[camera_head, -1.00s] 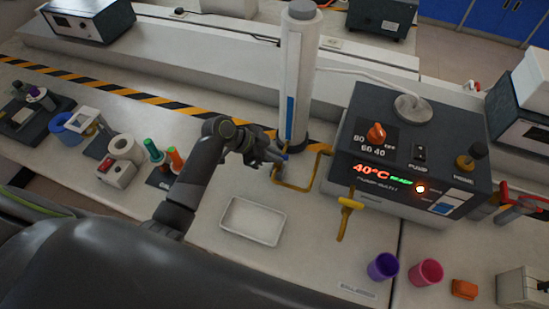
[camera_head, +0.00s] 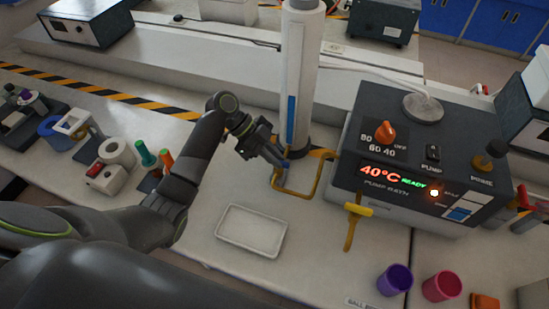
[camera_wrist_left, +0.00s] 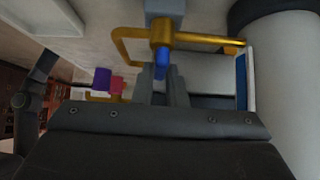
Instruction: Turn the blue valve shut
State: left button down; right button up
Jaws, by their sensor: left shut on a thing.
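The blue valve (camera_head: 285,163) sits at the foot of a tall white column (camera_head: 303,75), where a brass pipe (camera_head: 318,180) begins. My left gripper (camera_head: 277,160) reaches it from the left and is shut on its handle. In the left wrist view the blue handle (camera_wrist_left: 161,66) shows between the tips of my two grey fingers (camera_wrist_left: 162,85), in front of the brass fitting (camera_wrist_left: 162,30). The fingers hide part of the valve, so I cannot tell its exact angle. My right gripper is not in view.
A pump bath (camera_head: 415,150) with a lit "40°C READY" display stands to the right. A yellow-handled tap (camera_head: 353,218) projects below it. A white tray (camera_head: 251,231) lies in front of the valve. Purple (camera_head: 395,280) and pink (camera_head: 442,286) cups stand at front right.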

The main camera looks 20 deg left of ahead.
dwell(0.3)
pick_arm(q)
jog(key=c, duration=1.5)
grip_release()
jog(key=shift+o, duration=0.2)
jog(key=shift+a, duration=0.1)
jog(key=b+v, duration=0.3)
jog(key=v, duration=1.4)
jog(key=shift+w+r, duration=0.1)
jog(key=shift+r, duration=0.15)
